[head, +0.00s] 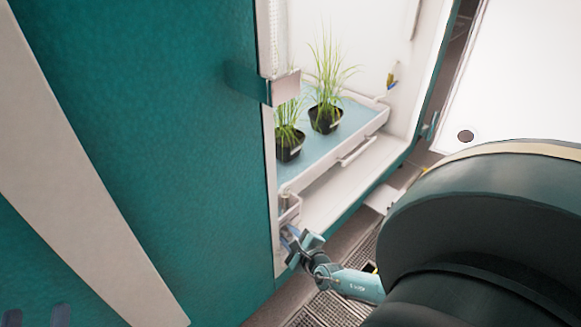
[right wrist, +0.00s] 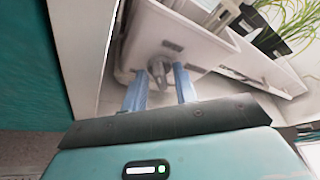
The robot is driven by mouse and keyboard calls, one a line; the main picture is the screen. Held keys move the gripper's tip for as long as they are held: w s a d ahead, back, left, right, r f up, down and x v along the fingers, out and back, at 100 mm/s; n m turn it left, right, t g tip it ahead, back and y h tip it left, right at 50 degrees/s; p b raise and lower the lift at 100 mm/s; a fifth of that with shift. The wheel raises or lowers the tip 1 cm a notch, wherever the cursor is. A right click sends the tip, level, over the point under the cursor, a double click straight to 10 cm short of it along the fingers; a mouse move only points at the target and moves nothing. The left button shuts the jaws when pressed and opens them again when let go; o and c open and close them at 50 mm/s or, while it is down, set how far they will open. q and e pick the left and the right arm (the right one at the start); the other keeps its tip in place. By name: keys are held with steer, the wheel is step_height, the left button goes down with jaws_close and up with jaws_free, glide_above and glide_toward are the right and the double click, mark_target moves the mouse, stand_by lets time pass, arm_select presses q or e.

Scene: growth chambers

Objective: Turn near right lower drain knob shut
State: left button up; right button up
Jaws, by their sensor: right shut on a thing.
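The drain knob (right wrist: 157,69) is a small grey knob on the white front wall of a tray in the right wrist view. My right gripper (right wrist: 160,75) has its two blue fingers on either side of the knob and is shut on it. In the head view my right gripper (head: 290,233) reaches in from the lower right to the near lower corner of the open chamber; the knob is hidden there behind the fingers. How far the knob is turned cannot be told. My left gripper is not in view.
A white tray (head: 358,152) with a blue surface and potted grass plants (head: 325,115) stands inside the chamber. A large teal door panel (head: 150,120) fills the left side. A floor grating (head: 330,310) lies below. My dark arm covers the lower right.

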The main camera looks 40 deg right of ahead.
steer(key=shift+a+f+n+t+h, duration=0.15)
steer(key=shift+n+t+h, duration=0.15)
steer(key=shift+n+h, duration=0.55)
steer(key=shift+f+n+t+b, duration=0.15)
steer(key=shift+n+t+b, duration=0.4)
steer(key=shift+n, duration=0.7)
steer(key=n+h+b, duration=0.1)
steer(key=n, duration=0.1)
steer(key=shift+f+n+t+b, duration=0.1)
steer(key=shift+n+t+b, duration=0.2)
steer(key=shift+n+t, duration=0.1)
arm_select(q)
steer(key=shift+w+a+r+m+t+h, duration=0.1)
steer(key=shift+r+m+t+h, duration=0.1)
steer(key=shift+r+m+h, duration=0.4)
steer(key=shift+w+r+m+t+h, duration=0.2)
steer(key=shift+r+m+h, duration=0.25)
steer(key=shift+r, duration=0.15)
steer(key=shift+w+a+r+m+t+h, duration=0.1)
steer(key=shift+r+m+t+h, duration=0.1)
steer(key=shift+r+m+h, duration=0.4)
arm_select(e)
steer(key=shift+n, duration=0.5)
arm_select(q)
steer(key=shift+r, duration=0.1)
arm_select(e)
steer(key=o, duration=0.6)
arm_select(q)
steer(key=shift+s, duration=0.1)
